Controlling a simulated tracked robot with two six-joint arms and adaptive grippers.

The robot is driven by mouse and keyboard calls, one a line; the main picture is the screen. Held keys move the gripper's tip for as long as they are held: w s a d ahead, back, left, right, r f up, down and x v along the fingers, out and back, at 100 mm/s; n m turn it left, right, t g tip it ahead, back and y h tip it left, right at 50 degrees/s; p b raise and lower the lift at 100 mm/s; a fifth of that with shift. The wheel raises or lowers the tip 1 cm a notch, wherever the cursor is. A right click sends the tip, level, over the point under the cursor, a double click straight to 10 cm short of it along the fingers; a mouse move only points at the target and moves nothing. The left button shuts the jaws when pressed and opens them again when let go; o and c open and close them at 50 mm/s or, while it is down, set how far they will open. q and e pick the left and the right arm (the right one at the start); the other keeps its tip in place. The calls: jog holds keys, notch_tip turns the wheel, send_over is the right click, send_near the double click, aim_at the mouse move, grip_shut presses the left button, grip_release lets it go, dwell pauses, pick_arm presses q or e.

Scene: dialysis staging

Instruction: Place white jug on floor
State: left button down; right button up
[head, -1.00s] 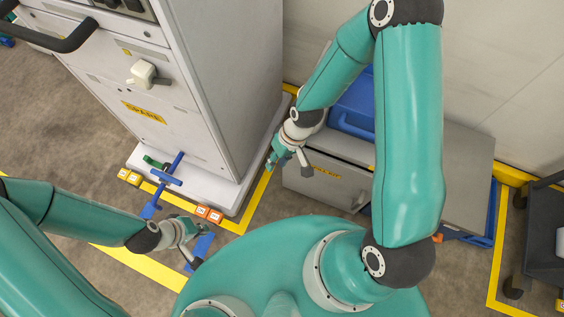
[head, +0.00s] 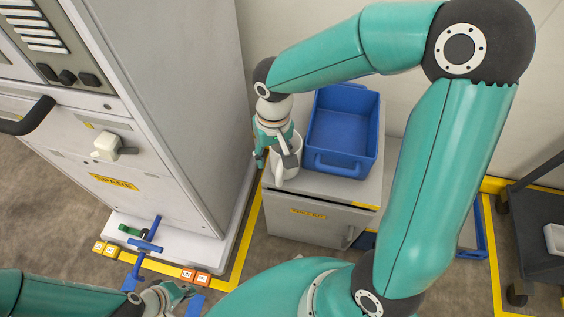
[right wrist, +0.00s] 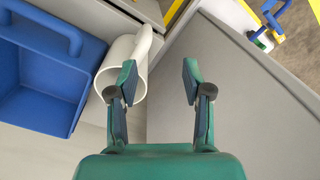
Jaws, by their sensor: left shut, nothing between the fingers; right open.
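The white jug (head: 286,168) stands on top of the low grey cabinet (head: 318,190), partly hidden behind my right gripper (head: 274,160). In the right wrist view the jug (right wrist: 118,62) shows its open mouth and a handle. It lies left of centre, partly behind the left finger of my right gripper (right wrist: 161,82). The right gripper is open, with its fingers close to the jug and nothing held; contact cannot be told. My left gripper (head: 184,294) is shut and empty, low at the bottom left near the floor.
A blue bin (head: 343,166) stands beside the jug on the cabinet. A tall grey machine (head: 205,120) rises to the left. Blue valve handles (head: 146,246) and small orange-white blocks (head: 196,276) are near its base. A dark cart (head: 535,225) is at right. Yellow tape marks the floor.

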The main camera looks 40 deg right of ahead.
aim_at(279, 171)
jog(key=shift+h, duration=0.3)
jog(key=f, duration=0.3)
jog(key=d+f+b, duration=0.1)
jog(key=f, duration=0.2)
jog(key=f+b, duration=0.1)
jog(key=f, duration=0.2)
jog(key=shift+s+d, duration=0.1)
jog(key=shift+d, duration=0.15)
notch_tip(279, 171, down, 5)
jog(key=shift+f+b, duration=0.15)
jog(key=shift+b, duration=0.9)
grip_shut()
